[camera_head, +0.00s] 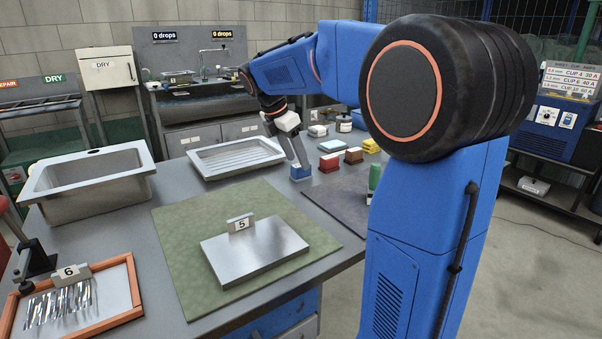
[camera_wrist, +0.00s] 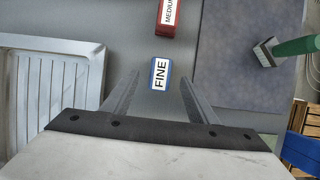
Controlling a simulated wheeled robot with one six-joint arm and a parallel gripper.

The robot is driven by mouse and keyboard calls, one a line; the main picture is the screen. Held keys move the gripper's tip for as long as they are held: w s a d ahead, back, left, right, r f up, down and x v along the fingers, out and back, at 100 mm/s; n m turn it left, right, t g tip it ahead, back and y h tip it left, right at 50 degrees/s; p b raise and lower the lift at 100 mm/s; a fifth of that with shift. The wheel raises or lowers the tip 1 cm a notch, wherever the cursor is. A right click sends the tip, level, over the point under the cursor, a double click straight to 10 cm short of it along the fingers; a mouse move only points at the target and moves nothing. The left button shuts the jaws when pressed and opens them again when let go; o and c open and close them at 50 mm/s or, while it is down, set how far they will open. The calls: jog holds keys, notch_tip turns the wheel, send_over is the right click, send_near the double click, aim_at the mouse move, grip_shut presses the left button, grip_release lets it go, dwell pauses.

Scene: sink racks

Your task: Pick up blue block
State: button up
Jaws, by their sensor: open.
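The blue block (camera_head: 300,173) sits on the grey workbench, right of the metal drainer tray. In the wrist view the blue block (camera_wrist: 160,74) shows a white label reading "FINE" and lies ahead of the fingers, centred between their lines. My gripper (camera_head: 301,163) points down and is just above the block in the head view. In the wrist view my gripper (camera_wrist: 158,92) is open, with a finger on each side of the block's line. Nothing is held. I cannot tell whether the fingertips reach down beside the block.
A red block (camera_wrist: 169,16) labelled "MEDIUM" stands close beyond the blue one; brown (camera_head: 353,155) and yellow (camera_head: 371,145) blocks are farther right. The drainer tray (camera_head: 205,173) is to the left.

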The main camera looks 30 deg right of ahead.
jog(key=shift+x, duration=2.25)
jog(key=c, duration=1.2)
notch_tip(320, 180, up, 10)
jog(key=shift+r, duration=0.1)
jog(key=o, duration=0.6)
jog(key=shift+c, duration=0.2)
jog(key=c, duration=0.4)
jog(key=shift+d, duration=0.1)
